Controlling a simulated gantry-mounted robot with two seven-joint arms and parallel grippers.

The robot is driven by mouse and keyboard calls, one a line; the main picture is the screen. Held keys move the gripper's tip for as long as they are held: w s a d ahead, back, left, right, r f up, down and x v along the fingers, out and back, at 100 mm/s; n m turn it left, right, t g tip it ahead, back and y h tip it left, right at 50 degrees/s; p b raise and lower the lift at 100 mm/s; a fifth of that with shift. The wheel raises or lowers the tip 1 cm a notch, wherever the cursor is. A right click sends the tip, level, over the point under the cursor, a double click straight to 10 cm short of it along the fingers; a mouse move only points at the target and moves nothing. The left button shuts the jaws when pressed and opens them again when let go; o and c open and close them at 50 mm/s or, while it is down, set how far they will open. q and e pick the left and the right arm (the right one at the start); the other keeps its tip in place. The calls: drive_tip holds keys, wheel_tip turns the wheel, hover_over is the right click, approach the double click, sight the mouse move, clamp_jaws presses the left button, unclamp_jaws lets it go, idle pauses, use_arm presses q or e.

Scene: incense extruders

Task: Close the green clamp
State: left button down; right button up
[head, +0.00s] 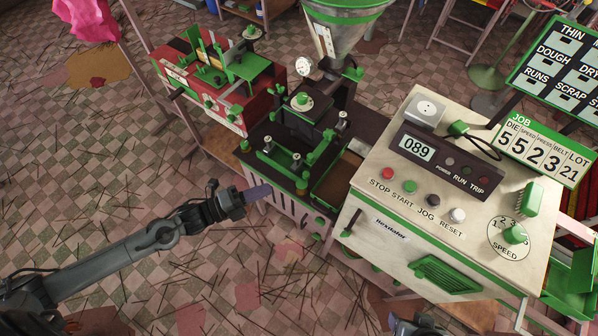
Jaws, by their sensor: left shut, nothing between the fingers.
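The extruder in the middle carries green clamp parts on its dark top. A green bar (282,169) lies along its front left side. A green lever (320,149) slants up beside it to the right. I cannot tell which of these is the clamp's handle or how far it stands open. My left gripper (260,192) is shut and empty. It points right, in front of the extruder's near left side, just below the green bar in the picture; contact cannot be made out. A dark part of my right arm (416,326) shows at the bottom edge, its fingers hidden.
A control panel (372,178) with buttons, a speed dial (513,235) and a display stands to the right. A red machine (205,97) with green fittings stands behind left. A metal hopper (345,30) rises above the extruder. Thin sticks litter the tiled floor (110,180), open at left.

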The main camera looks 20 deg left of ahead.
use_arm(q)
drive_tip(key=w+a+x, duration=0.1)
drive_tip(key=a+x, duration=0.1)
drive_tip(key=x, duration=1)
drive_tip(key=shift+w+d+b, duration=0.25)
drive_tip(key=shift+w+b, duration=0.15)
drive_tip(key=shift+w, duration=0.3)
use_arm(e)
drive_tip(key=shift+d+f, duration=0.15)
drive_tip(key=shift+f, duration=0.35)
use_arm(q)
drive_tip(key=shift+a, duration=0.1)
